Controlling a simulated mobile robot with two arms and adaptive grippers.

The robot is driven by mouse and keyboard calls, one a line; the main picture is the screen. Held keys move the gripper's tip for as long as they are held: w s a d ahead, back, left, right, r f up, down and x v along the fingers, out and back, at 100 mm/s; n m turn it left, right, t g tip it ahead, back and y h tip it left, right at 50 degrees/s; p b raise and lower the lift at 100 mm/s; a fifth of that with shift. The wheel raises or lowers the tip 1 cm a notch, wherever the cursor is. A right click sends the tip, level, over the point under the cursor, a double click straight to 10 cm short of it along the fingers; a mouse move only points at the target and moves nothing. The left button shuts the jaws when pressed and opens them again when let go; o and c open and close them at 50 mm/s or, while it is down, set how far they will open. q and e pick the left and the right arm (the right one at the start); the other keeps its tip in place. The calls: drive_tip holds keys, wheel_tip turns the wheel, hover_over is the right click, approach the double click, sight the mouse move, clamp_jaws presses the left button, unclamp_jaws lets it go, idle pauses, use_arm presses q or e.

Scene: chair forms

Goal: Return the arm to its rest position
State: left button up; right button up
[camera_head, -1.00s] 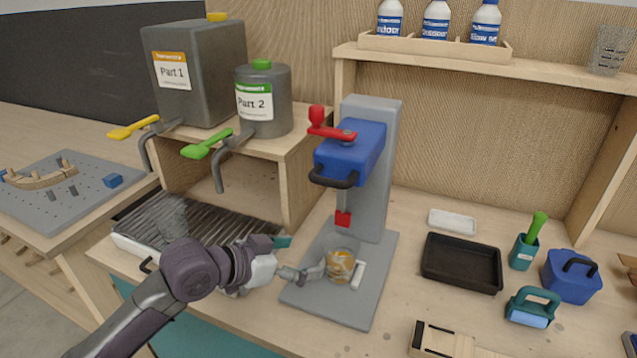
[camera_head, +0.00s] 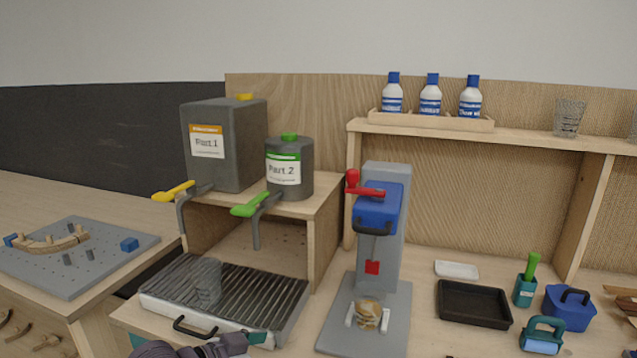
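Only a part of my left arm (camera_head: 190,349) shows, a dark purple link at the bottom edge in front of the slatted tray. My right arm and gripper are out of view. A small cup-like thing with tan, swirled content (camera_head: 368,313) stands on the grey base of the blue-headed press (camera_head: 378,207), between two small white pieces. No gripper is at it.
A clear glass (camera_head: 207,281) stands on the slatted tray (camera_head: 262,296), below the Part 1 (camera_head: 227,143) and Part 2 (camera_head: 290,168) containers. A black tray (camera_head: 474,303), green-handled tool (camera_head: 527,283) and blue box (camera_head: 570,306) are at right.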

use_arm(q)
drive_tip(key=s+a+f+n+g+y, duration=0.1)
drive_tip(key=s+f+n+y, duration=0.2)
drive_tip(key=s+f, duration=0.7)
drive_tip(key=s+a+f+n+g+y, duration=0.2)
drive_tip(key=s+a+f+y, duration=0.1)
drive_tip(key=s+a+f, duration=0.4)
drive_tip(key=s+a+f+n+g+y, duration=0.2)
drive_tip(key=s+a+n+y, duration=0.15)
drive_tip(key=s, duration=0.65)
wheel_tip(320, 180, down, 24)
drive_tip(key=m+g, duration=0.1)
drive_tip(key=s+a+f+g, duration=0.1)
drive_tip(key=s+a+f, duration=0.2)
drive_tip(key=s+f, duration=1.4)
drive_tip(key=shift+s+a+f, duration=0.2)
drive_tip(key=shift+s+f, duration=0.1)
drive_tip(key=shift+f, duration=0.25)
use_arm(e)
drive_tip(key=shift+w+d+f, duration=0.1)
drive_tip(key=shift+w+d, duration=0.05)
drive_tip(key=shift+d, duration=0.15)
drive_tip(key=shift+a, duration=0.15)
